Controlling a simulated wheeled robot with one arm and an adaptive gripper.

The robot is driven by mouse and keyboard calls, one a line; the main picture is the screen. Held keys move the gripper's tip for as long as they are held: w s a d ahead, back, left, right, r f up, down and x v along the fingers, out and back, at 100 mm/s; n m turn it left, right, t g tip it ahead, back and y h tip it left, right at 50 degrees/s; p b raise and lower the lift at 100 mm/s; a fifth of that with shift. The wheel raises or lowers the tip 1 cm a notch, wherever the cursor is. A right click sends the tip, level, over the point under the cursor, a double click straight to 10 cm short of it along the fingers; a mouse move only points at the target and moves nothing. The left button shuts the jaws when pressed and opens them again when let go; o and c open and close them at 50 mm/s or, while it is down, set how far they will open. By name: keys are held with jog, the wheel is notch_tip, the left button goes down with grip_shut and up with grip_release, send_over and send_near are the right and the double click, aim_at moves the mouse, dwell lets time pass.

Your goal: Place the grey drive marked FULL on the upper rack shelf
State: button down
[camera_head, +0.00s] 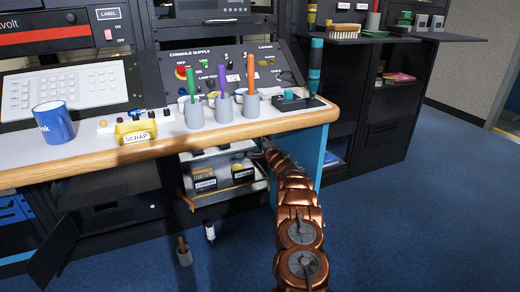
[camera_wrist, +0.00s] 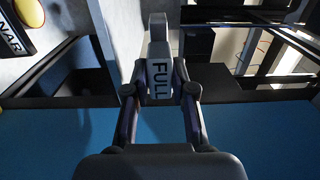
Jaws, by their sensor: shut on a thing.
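In the wrist view my gripper (camera_wrist: 160,90) is shut on the grey drive (camera_wrist: 158,50). Its dark FULL lettering reads along its length between the fingers, and its far end extends past the fingertips. In the head view my copper-coloured arm reaches under the right end of the desk. My gripper and the drive cannot be made out there. A dark rack stands at the right, with an upper shelf (camera_head: 345,39) holding a brush and small items, and lower shelves with coloured items. I cannot tell which shelf is the task's upper rack shelf.
A small cart (camera_head: 222,195) under the desk holds bins labelled CAMERA (camera_head: 205,183) and SONAR (camera_head: 242,174). The wooden desk edge (camera_head: 130,153) overhangs it. A blue mug (camera_head: 53,122), yellow SCRAP tray (camera_head: 135,131) and several grey cups stand above. Blue carpet at right is clear.

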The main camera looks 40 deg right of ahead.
jog(key=shift+w+d+f, duration=0.1)
jog(key=shift+w+d, duration=0.1)
jog(key=shift+d, duration=0.05)
jog(key=shift+d, duration=0.15)
notch_tip(320, 180, down, 3)
jog(key=shift+f+b, duration=0.15)
jog(key=shift+b, duration=1.1)
jog(key=shift+f, duration=0.1)
jog(key=c, duration=1)
grip_release()
jog(key=shift+f, duration=0.1)
jog(key=shift+o, duration=0.2)
